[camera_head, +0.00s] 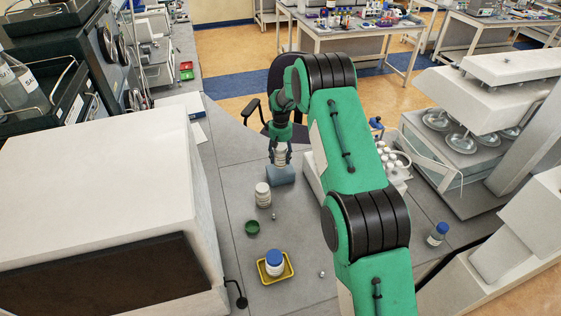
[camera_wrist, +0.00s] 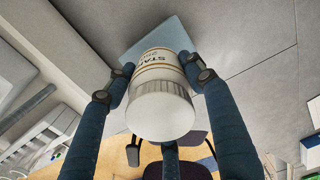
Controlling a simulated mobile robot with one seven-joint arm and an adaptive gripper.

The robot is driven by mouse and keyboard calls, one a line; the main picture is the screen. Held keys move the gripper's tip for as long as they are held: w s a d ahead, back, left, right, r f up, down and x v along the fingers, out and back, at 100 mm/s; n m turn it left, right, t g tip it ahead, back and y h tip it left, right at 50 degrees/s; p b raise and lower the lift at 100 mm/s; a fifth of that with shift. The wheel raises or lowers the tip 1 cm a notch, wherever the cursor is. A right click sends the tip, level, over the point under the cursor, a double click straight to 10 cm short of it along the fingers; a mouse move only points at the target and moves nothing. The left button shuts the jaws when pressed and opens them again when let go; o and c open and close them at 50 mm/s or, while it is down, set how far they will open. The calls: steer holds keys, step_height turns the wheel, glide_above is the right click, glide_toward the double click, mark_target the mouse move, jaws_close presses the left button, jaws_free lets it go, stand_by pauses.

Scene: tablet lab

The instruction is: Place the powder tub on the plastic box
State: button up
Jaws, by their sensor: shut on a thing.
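The powder tub (camera_wrist: 160,100) is white with a tan band and dark lettering, partly readable as "STA". In the wrist view my gripper (camera_wrist: 163,75) is shut on it, with dark blue fingers on both sides. In the head view the gripper (camera_head: 280,150) holds the tub (camera_head: 281,158) upright over the blue-grey plastic box (camera_head: 281,176). The box also shows behind the tub in the wrist view (camera_wrist: 177,35). The fingers and tub hide part of the box top. I cannot tell whether the tub touches the box.
Another white tub (camera_head: 263,195) stands in front of the box. Nearer are a green cup (camera_head: 252,227) and a yellow tray (camera_head: 289,268) with a blue-lidded jar (camera_head: 274,260). A rack of white-capped vials (camera_head: 394,160) is right of my arm. A large white machine (camera_head: 110,200) fills the left.

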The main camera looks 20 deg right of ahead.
mark_target(280, 146)
steer(key=shift+f+p, duration=0.3)
steer(key=shift+f, duration=1.2)
steer(key=shift+f, duration=0.15)
steer(key=o, duration=1.4)
steer(key=shift+o, duration=0.2)
step_height(280, 146, up, 12)
steer(key=shift+r+b, duration=0.15)
steer(key=shift+b, duration=0.75)
